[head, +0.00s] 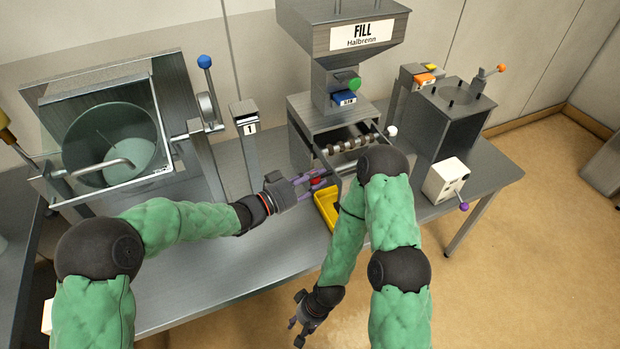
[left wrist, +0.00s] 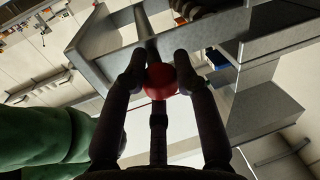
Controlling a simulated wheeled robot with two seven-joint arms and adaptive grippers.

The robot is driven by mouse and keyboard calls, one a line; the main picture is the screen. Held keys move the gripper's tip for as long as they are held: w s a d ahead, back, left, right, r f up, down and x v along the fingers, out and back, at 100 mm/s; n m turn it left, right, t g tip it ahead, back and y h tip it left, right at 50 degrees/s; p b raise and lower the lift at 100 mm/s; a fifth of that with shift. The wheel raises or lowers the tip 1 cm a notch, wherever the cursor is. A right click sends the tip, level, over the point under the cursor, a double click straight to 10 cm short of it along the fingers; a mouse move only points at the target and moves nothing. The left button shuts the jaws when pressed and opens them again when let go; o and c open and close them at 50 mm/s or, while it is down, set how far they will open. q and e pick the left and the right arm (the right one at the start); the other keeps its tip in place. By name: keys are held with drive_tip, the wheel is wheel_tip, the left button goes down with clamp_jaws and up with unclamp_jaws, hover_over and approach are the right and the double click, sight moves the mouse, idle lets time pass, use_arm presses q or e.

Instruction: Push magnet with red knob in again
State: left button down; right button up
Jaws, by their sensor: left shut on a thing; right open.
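The red knob (head: 316,181) of the magnet is at the front of the grey machine labelled FILL, above the yellow tray. My left gripper (head: 312,181) is shut on the red knob. In the left wrist view the red knob (left wrist: 161,80) sits between the fingertips, on a grey rod (left wrist: 147,35) that leads up towards the machine's frame. My right gripper (head: 305,325) is open and empty, low in the head view in front of the table.
The yellow tray (head: 327,207) lies on the metal table (head: 255,262) below the red knob. The FILL machine (head: 330,130) stands behind it. A drum machine (head: 115,135) stands left, a grey block with a white box (head: 440,180) right. The table's front middle is clear.

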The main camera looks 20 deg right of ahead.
use_arm(q)
drive_tip(key=c, duration=1.1)
unclamp_jaws()
drive_tip(key=shift+d+r, duration=0.15)
drive_tip(key=shift+r, duration=0.2)
drive_tip(key=shift+o, duration=0.8)
drive_tip(key=shift+s+d+f, duration=0.1)
drive_tip(key=shift+a+f, duration=0.1)
drive_tip(key=shift+a, duration=0.45)
drive_tip(key=v, duration=1.1)
drive_tip(key=shift+s, duration=0.1)
